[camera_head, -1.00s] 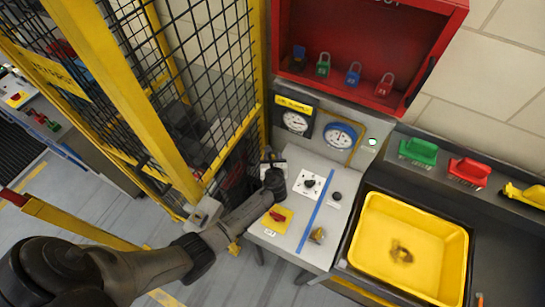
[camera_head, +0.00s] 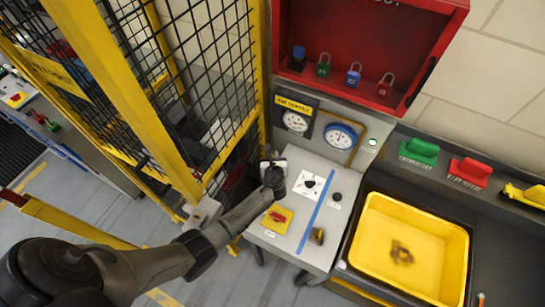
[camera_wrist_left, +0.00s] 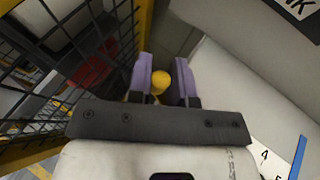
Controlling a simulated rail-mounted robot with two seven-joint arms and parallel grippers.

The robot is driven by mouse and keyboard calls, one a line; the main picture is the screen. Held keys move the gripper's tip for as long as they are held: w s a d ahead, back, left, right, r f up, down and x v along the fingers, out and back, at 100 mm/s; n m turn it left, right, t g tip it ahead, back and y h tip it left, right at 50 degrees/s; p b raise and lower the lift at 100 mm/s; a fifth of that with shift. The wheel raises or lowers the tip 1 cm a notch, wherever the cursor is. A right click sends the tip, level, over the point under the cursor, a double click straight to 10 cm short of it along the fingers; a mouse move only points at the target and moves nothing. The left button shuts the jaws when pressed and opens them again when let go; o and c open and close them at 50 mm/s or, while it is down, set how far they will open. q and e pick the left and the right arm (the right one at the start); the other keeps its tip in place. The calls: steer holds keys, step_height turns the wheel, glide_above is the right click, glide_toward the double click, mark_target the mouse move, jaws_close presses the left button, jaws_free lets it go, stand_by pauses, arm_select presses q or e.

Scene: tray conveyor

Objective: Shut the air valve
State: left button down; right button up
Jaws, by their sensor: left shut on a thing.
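My left gripper (camera_head: 270,160) is at the far left edge of the grey panel, close beside the yellow-framed fence. In the left wrist view its two purple-grey fingers (camera_wrist_left: 161,84) stand on either side of a round yellow knob (camera_wrist_left: 159,82) and are shut on it. What the knob is fixed to is hidden, and I cannot read the valve's position. In the head view, my wrist hides the knob. An air supply gauge (camera_head: 296,121) with a yellow label stands behind the panel, beside a blue-rimmed gauge (camera_head: 341,136). My right gripper is not in view.
The fence (camera_head: 136,90) rises close to the left of my gripper. The grey panel (camera_head: 290,240) carries a red switch on a yellow plate (camera_head: 278,218), black knobs and a small brass-coloured thing (camera_head: 317,236). A red padlock cabinet (camera_head: 345,25) hangs above; a yellow tray (camera_head: 455,255) sits right.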

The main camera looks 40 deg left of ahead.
arm_select(q)
steer(key=shift+s+n+g+y, duration=0.35)
steer(key=shift+n+g+y, duration=0.25)
steer(key=shift+n+g, duration=0.15)
steer(key=shift+s+n+g+y, duration=0.35)
steer(key=shift+n+g+y, duration=0.3)
steer(key=shift+n, duration=0.2)
steer(key=c, duration=1.1)
jaws_free()
steer(key=shift+o, duration=0.2)
steer(key=v, duration=1.4)
steer(key=shift+a+r, duration=0.1)
steer(key=shift+r, duration=0.05)
